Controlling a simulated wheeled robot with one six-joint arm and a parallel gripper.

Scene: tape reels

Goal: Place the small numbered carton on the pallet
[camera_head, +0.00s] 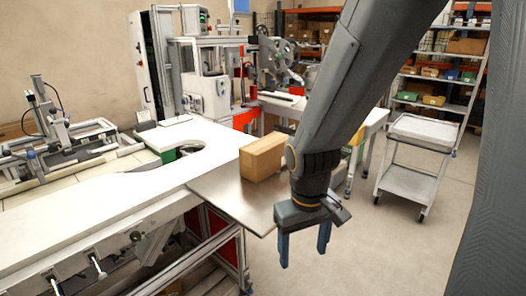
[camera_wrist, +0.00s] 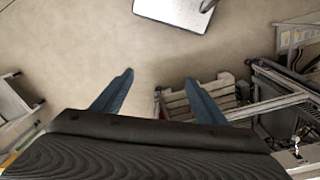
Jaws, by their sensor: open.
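A small brown carton (camera_head: 263,158) stands on the bare metal plate (camera_head: 232,200) at the end of the white worktable. No number can be read on it. My gripper (camera_head: 303,256) hangs in front and to the right of the carton, beyond the plate's edge, pointing down. Its two blue fingers are apart with nothing between them; they also show in the wrist view (camera_wrist: 159,76). A slatted wooden pallet (camera_wrist: 178,104) lies low by the right finger in the wrist view. Part of it seems to show under the table in the head view (camera_head: 208,284). The carton is not in the wrist view.
The white worktable (camera_head: 110,195) fills the left, with a machine (camera_head: 205,75) behind it. A grey trolley (camera_head: 408,165) and shelves with bins (camera_head: 435,85) stand at the right. Open floor lies between my gripper and the trolley. A metal frame (camera_wrist: 275,95) borders the pallet.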

